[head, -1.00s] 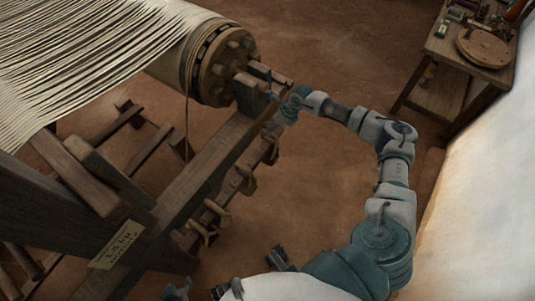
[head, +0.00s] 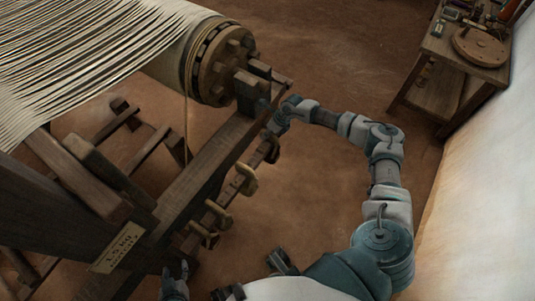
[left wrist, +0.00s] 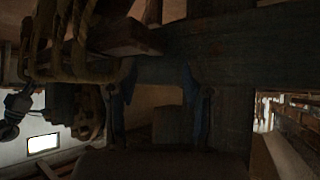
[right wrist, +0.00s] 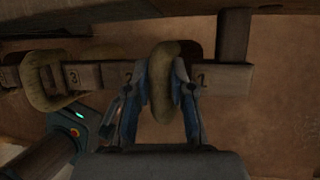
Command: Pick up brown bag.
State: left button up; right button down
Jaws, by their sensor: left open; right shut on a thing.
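A brown, rounded bag-like thing (right wrist: 164,82) shows in the right wrist view, in front of a wooden rail (right wrist: 222,78) between the numbers 2 and 1. The two fingers of my right gripper (right wrist: 160,98) are shut on it, one on each side. In the head view my right gripper (head: 277,123) is at the far end of the rail, and its hold is too small to make out. My left gripper (head: 175,284) is at the bottom edge of the head view; its fingers stand apart, empty, in the left wrist view (left wrist: 158,105).
Another brown loop-like bag (right wrist: 40,80) hangs by number 3; similar ones (head: 217,213) hang along the rail. The loom's roller (head: 218,65) and dark beam (head: 215,155) are close on the left. A side table (head: 470,50) stands far right. The floor between is clear.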

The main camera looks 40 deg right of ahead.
jog(key=shift+s+d+f, duration=0.1)
jog(key=shift+d+f, duration=0.15)
jog(key=shift+d, duration=0.6)
jog(key=shift+a+r, duration=0.2)
jog(key=shift+r, duration=0.1)
jog(key=shift+a+r+p, duration=0.15)
jog(key=shift+r+p, duration=0.2)
jog(key=shift+r, duration=0.4)
jog(key=shift+r+p, duration=0.3)
jog(key=shift+r, duration=0.6)
jog(key=shift+s, duration=0.6)
pick_arm(q)
jog(key=s+a+f+g+y+p, duration=0.1)
jog(key=s+f+g, duration=0.4)
jog(key=s, duration=0.6)
jog(key=shift+a+g+y+p, duration=0.4)
jog(key=shift+a+g+p, duration=0.5)
jog(key=shift+g+p, duration=0.15)
pick_arm(e)
jog(key=s+a+r, duration=0.1)
jog(key=s+a, duration=0.2)
jog(key=s, duration=1.1)
jog(key=shift+a+r, duration=0.2)
jog(key=shift+a, duration=0.2)
